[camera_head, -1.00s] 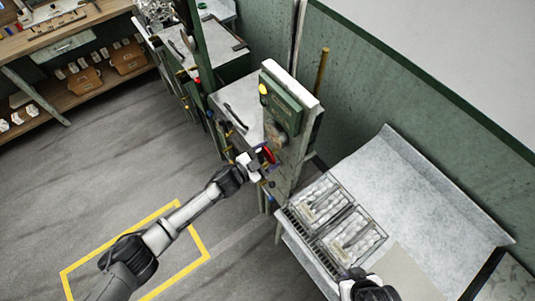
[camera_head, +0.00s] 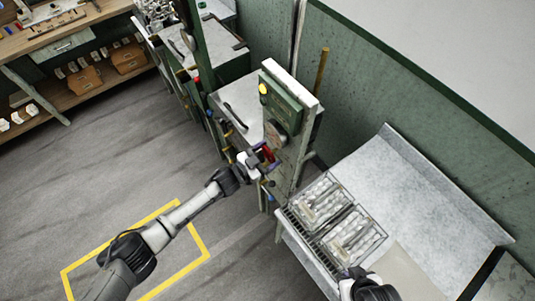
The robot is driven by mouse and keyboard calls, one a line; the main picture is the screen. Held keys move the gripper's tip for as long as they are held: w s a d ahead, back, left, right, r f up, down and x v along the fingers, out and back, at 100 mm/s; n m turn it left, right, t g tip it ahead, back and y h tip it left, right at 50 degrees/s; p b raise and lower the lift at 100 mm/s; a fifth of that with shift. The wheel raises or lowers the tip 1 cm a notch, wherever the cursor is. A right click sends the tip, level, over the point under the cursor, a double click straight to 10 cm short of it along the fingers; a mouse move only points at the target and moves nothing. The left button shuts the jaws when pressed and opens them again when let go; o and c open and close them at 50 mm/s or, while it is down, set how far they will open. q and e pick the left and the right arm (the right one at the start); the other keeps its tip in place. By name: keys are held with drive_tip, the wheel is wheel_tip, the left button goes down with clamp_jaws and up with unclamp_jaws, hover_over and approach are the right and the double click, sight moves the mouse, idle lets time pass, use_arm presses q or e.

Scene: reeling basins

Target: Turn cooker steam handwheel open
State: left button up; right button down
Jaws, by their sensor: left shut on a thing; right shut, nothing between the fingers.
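The red steam handwheel (camera_head: 267,153) sits low on the side of the green cooker panel (camera_head: 284,104), partly hidden by the gripper. My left gripper (camera_head: 262,158) is at the wheel and shut on it, with its arm reaching in from the lower left. My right gripper (camera_head: 352,275) is shut and empty at the bottom of the view, beside the metal tray bench; its fingertips are hard to make out.
A metal bench (camera_head: 436,190) with two wire baskets (camera_head: 351,236) of pale items stands at the right. A yellow floor outline (camera_head: 204,246) lies under my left arm. A wooden shelf unit (camera_head: 68,90) stands at the upper left. The floor between is clear.

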use_arm(q)
drive_tip(key=o, duration=0.9)
drive_tip(key=b+v, duration=0.2)
drive_tip(key=v, duration=1.1)
drive_tip(key=shift+s+a, duration=0.3)
